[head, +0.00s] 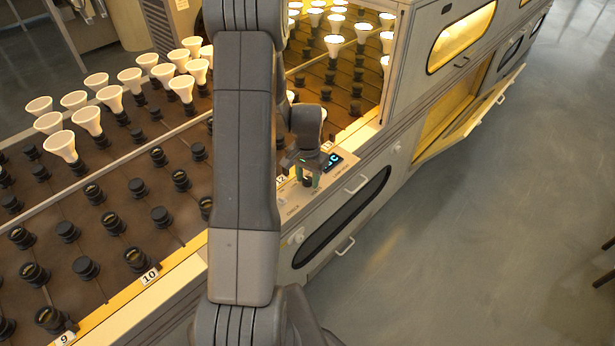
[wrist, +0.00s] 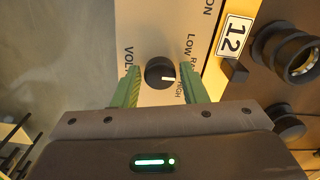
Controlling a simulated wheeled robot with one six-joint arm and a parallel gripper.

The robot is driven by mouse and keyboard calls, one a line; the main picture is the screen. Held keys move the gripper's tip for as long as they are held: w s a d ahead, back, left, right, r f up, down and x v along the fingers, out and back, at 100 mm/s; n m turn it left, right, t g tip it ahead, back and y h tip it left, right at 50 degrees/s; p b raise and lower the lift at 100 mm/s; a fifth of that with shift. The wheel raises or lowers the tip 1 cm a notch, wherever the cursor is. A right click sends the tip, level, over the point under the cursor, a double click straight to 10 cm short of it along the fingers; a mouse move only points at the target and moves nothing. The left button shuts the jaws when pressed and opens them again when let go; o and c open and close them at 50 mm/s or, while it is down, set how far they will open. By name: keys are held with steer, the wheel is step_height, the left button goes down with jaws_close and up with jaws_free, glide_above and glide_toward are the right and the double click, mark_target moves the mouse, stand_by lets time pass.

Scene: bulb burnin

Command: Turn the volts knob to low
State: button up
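The volts knob (wrist: 160,72) is a round black dial with a white pointer mark, on a pale panel (wrist: 158,25) in the wrist view. Its pointer faces right in the picture, close to the HIGH label; the LOW label lies further up. A label that starts with VOL is left of the knob. My gripper (wrist: 160,82) is open, its green fingers on either side of the knob with a visible gap at each side. In the head view my gripper (head: 308,180) is at the control panel and mostly hides the knob.
A rack of black sockets (head: 87,268) and white bulbs (head: 60,146) lies to the left.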

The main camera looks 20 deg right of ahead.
steer(key=c, duration=0.6)
steer(key=shift+n, duration=0.3)
steer(key=n+b, duration=0.2)
steer(key=n, duration=0.1)
steer(key=shift+n+b, duration=0.5)
steer(key=shift+n, duration=1.6)
steer(key=o, duration=1)
